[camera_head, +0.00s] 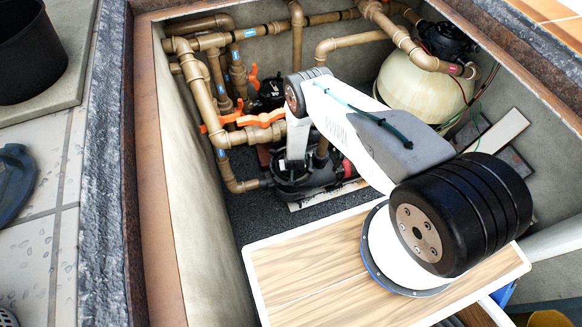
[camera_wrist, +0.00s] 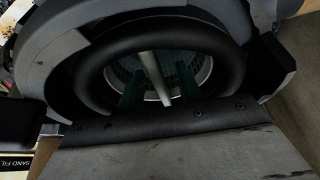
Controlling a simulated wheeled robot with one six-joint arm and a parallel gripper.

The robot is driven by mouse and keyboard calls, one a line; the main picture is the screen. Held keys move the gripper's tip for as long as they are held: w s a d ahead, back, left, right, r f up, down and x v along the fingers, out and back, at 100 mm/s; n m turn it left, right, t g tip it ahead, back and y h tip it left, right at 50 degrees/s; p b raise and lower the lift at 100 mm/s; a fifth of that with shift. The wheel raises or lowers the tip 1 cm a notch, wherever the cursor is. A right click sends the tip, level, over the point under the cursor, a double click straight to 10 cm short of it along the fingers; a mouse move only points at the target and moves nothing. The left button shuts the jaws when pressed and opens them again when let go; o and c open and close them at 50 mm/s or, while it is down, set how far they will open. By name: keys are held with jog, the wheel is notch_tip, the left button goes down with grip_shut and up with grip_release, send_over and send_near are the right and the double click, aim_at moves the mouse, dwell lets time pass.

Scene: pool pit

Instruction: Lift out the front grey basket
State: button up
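In the wrist view, a round pump opening with a thick black rim (camera_wrist: 88,78) surrounds a pale grey basket (camera_wrist: 206,72) with small holes in its wall. A light bar, seemingly the basket's handle (camera_wrist: 152,70), crosses the opening at a slant. My gripper (camera_wrist: 160,88) reaches into the opening with two dark green fingers, one on each side of the bar. Gaps show between bar and fingers, so it looks open. In the head view, my arm reaches down to the front black pump (camera_head: 305,188); my gripper and the basket are hidden there.
A second black pump (camera_head: 268,97) stands behind. Brown pipes (camera_head: 205,95) with orange valve handles (camera_head: 262,118) run close on the left. A cream filter tank (camera_head: 420,92) stands at the back right. The pit's left wall (camera_head: 190,190) is near. Dark floor (camera_head: 238,218) is clear there.

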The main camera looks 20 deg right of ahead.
grip_shut()
jog(key=shift+r, duration=1.1)
